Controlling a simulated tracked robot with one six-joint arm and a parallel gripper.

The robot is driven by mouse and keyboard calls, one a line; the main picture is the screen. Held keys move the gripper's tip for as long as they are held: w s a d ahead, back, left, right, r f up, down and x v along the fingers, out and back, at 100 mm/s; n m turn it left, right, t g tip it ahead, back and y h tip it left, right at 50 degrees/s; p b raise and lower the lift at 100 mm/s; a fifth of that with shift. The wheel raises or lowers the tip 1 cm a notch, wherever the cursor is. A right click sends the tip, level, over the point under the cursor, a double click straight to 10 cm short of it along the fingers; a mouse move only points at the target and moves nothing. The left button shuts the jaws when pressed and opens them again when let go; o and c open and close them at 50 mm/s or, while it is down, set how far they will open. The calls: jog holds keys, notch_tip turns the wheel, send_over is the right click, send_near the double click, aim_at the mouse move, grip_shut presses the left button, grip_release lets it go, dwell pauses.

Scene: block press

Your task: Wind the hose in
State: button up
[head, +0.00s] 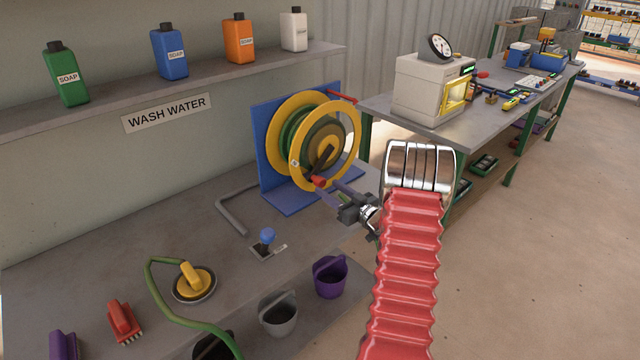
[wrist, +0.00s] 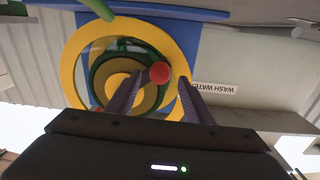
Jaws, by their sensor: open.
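The hose reel (head: 285,125) has yellow rims and green hose on its drum, and stands on a blue bracket (head: 268,172). Its dark crank ends in a red knob (head: 319,181), at the reel's lower front. The wrist view shows the red knob (wrist: 160,73) between my fingertips, with the reel's yellow rim (wrist: 72,60) behind. My gripper (head: 335,193) is open, its fingers pointing at the knob; I cannot tell if they touch it. A loose green hose (head: 185,321) curves over the front of the bench, near a yellow-handled round tool (head: 194,284).
A blue-knobbed lever (head: 267,237) and a grey bent pipe (head: 232,212) are on the bench left of my gripper. Purple (head: 331,278) and grey (head: 279,316) buckets stand in front. A shelf (head: 200,82) of soap bottles is above. A workbench (head: 395,118) stands behind right.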

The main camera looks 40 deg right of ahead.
aim_at(322, 184)
jog(key=shift+w, duration=2.8)
grip_shut()
jog(key=shift+a, duration=0.1)
